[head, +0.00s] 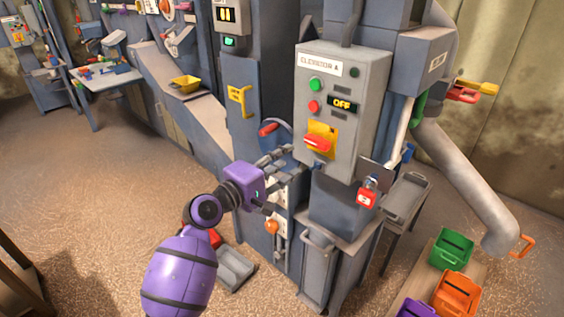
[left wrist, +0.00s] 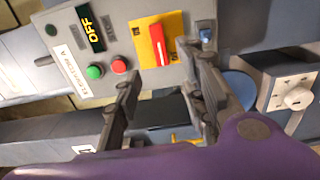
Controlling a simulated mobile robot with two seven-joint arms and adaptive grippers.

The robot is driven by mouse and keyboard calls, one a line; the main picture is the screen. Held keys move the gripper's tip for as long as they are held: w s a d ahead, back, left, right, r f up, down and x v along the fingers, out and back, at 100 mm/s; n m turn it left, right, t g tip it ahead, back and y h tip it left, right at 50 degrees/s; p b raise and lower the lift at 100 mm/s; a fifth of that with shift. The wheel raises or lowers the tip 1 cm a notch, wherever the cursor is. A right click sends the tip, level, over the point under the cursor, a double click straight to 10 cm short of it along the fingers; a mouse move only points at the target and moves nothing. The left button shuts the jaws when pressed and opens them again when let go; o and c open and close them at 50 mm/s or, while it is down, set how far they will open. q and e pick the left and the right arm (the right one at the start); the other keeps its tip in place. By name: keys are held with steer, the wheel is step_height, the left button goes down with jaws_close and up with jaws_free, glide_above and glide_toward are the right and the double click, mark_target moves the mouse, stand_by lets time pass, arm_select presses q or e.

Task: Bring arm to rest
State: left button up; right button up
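My purple left arm reaches in from the lower left in the head view. Its left gripper (head: 292,160) is beside the lower left of the grey Elevator A control box (head: 362,85). In the left wrist view the left gripper (left wrist: 168,68) has its fingers apart with nothing between them. The red rotary switch (head: 316,144) on its yellow plate shows there just past the fingertips (left wrist: 159,45). I cannot tell whether a finger touches the box. The box display (head: 343,104) reads OFF. My right gripper is out of view.
A red padlock (head: 367,197) hangs below the box. Green (head: 451,249) and orange (head: 457,294) bins stand at the lower right. A grey slanted pipe (head: 460,180) is on the right. Open floor (head: 95,190) lies to the left of the machine.

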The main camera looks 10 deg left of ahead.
arm_select(q)
steer(key=shift+s+a, duration=0.15)
steer(key=shift+s, duration=0.15)
steer(key=s+a+f+m+y, duration=0.2)
steer(key=s+a+f+m, duration=0.1)
steer(key=f, duration=0.3)
steer(key=s+a+f+m+y, duration=0.2)
steer(key=s+f+m+y, duration=0.1)
steer(key=f, duration=0.4)
steer(key=s+a+f+m+y, duration=0.2)
steer(key=s+a+f+m, duration=0.1)
steer(key=f, duration=0.3)
steer(key=s+a+f+g+y, duration=0.1)
steer(key=s+f+g, duration=0.1)
steer(key=s+f, duration=0.4)
steer(key=s+a+f+m+g+y, duration=0.1)
steer(key=s+f, duration=0.6)
steer(key=s, duration=0.6)
steer(key=s+a+f+m+g+y, duration=0.1)
steer(key=s+f+g, duration=0.1)
steer(key=s+f, duration=0.4)
steer(key=s, duration=0.4)
steer(key=shift+a+f+g, duration=0.25)
steer(key=shift+f+g, duration=0.05)
steer(key=shift+f, duration=0.1)
